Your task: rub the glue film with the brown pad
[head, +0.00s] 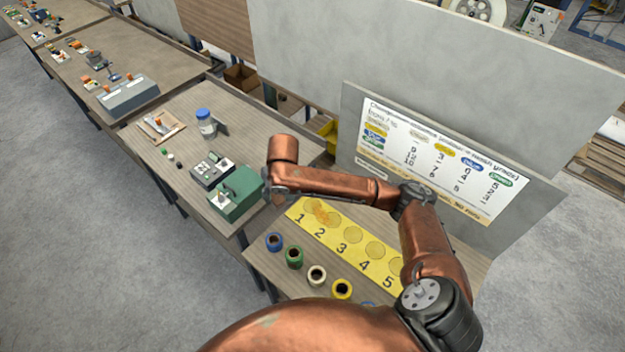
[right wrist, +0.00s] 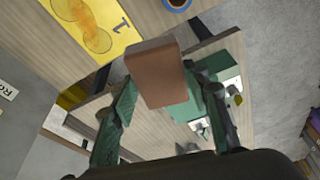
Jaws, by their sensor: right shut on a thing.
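The brown pad (right wrist: 158,78) is a block held between the dark green fingers of my right gripper (right wrist: 165,92) in the right wrist view. In the head view my right gripper (head: 274,194) is partly hidden by the arm, beside the green machine, and the pad cannot be made out. The yellow strip (head: 345,245) carries numbered round spots, with brownish overlapping patches near 1 and 2. Its end with the 1 also shows in the right wrist view (right wrist: 112,38). I cannot tell which patch is the glue film. My left gripper is out of view.
A green machine (head: 238,190) stands on the neighbouring table. Several tape rolls, including a blue one (head: 274,241) and a green one (head: 294,256), lie along the near side of the strip. A white sign board (head: 430,155) stands behind it. A blue-capped jar (head: 205,124) stands farther left.

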